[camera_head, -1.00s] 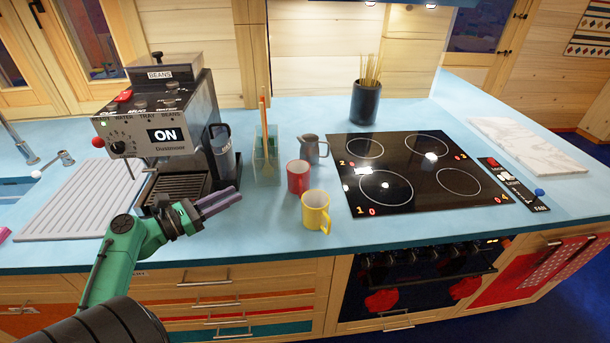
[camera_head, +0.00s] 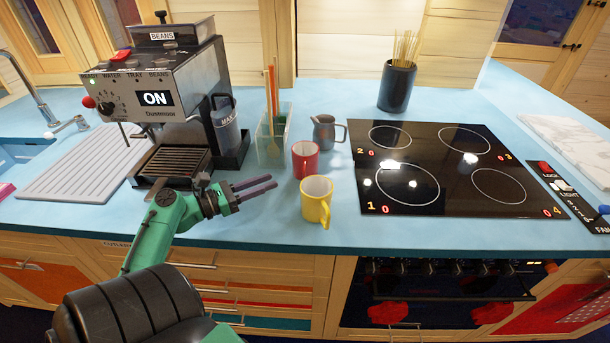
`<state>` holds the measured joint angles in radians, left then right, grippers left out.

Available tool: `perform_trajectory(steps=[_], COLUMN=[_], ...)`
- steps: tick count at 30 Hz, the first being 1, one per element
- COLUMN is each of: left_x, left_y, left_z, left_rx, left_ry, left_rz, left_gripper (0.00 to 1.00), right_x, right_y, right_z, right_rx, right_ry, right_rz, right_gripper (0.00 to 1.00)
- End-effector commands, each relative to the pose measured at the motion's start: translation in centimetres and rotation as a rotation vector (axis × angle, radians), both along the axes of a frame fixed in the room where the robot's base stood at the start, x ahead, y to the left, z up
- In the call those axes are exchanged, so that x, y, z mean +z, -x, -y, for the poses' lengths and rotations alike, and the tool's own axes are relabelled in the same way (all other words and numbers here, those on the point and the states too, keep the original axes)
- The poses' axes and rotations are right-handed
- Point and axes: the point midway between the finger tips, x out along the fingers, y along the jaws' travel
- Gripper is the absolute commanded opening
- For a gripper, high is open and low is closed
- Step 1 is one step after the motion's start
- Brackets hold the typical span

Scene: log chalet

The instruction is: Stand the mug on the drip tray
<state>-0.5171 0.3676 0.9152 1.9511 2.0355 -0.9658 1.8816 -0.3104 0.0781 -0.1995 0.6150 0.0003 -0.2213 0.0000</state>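A yellow mug (camera_head: 316,203) stands upright on the blue counter near its front edge, its handle toward the front right. A red mug (camera_head: 305,160) stands upright just behind it. The drip tray (camera_head: 176,163) is the dark slatted tray at the base of the coffee machine (camera_head: 158,95), and nothing stands on it. My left gripper (camera_head: 272,184) is in front of the machine, left of the yellow mug and apart from it. Its two fingers point right, with a narrow gap between them and nothing held. My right gripper is not in view.
A glass holder with utensils (camera_head: 271,140) and a grey metal jug (camera_head: 325,132) stand behind the mugs. The black hob (camera_head: 440,165) lies to the right. A dark utensil pot (camera_head: 397,88) is behind it. A ribbed draining board (camera_head: 85,165) is left of the machine.

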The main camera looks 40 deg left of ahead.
Motion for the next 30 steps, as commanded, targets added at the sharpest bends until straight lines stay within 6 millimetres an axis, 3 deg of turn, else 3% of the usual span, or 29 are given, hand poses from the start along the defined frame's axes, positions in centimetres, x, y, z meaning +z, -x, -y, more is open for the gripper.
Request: perform_trajectory(steps=[1,3,8,15,25,30], left_x=[-1.6,-2.3,-1.5,-1.5,-1.7,-2.1], left_y=[0.0,-0.1,-2.1,-7.8,-12.8,-13.8], left_z=[0.0,0.0,0.8,2.7,4.5,4.9], left_rx=[0.000,-0.001,-0.004,-0.002,-0.001,-0.001], left_ry=[0.000,-0.001,-0.001,-0.001,0.001,0.000], left_rz=[0.000,0.001,0.003,0.003,0.002,-0.001], left_gripper=[0.28,0.28,0.28,0.28,0.28,0.28], right_x=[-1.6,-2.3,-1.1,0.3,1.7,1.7], right_y=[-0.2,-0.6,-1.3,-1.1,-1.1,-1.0], right_z=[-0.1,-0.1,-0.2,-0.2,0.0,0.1], right_rx=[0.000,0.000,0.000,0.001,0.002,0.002], right_ry=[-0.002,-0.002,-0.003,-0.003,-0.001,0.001], right_rz=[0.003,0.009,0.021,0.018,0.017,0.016], right_gripper=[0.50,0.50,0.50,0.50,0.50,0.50])
